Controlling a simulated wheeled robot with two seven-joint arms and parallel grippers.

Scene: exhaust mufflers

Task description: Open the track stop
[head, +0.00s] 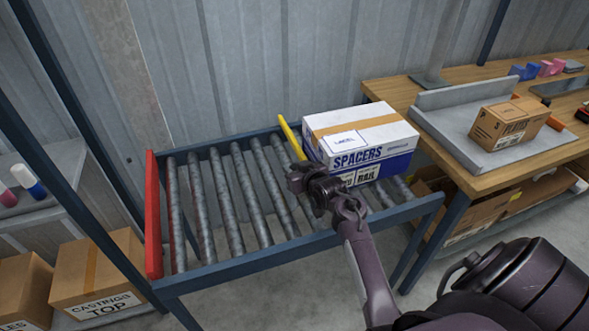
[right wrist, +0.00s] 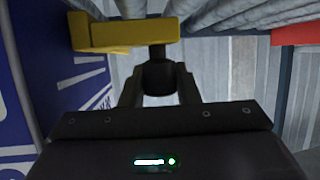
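The track stop is a yellow bar (head: 291,138) lying across the roller track, against the left side of the box marked SPACERS (head: 360,140). In the right wrist view the yellow bar (right wrist: 125,36) shows at the top, with a dark round knob (right wrist: 158,74) under its right end. My right gripper (head: 308,178) is at the near end of the bar, in front of the box. Its fingers (right wrist: 158,88) stand apart on both sides of the knob; whether they press on it is unclear. My left gripper is not in view.
The rollers (head: 238,195) left of the bar are empty, up to a red end plate (head: 153,215). A blue frame rail (head: 255,262) runs along the near side. A wooden bench (head: 485,182) with a small carton (head: 510,122) stands at right. Cartons (head: 98,275) sit low at left.

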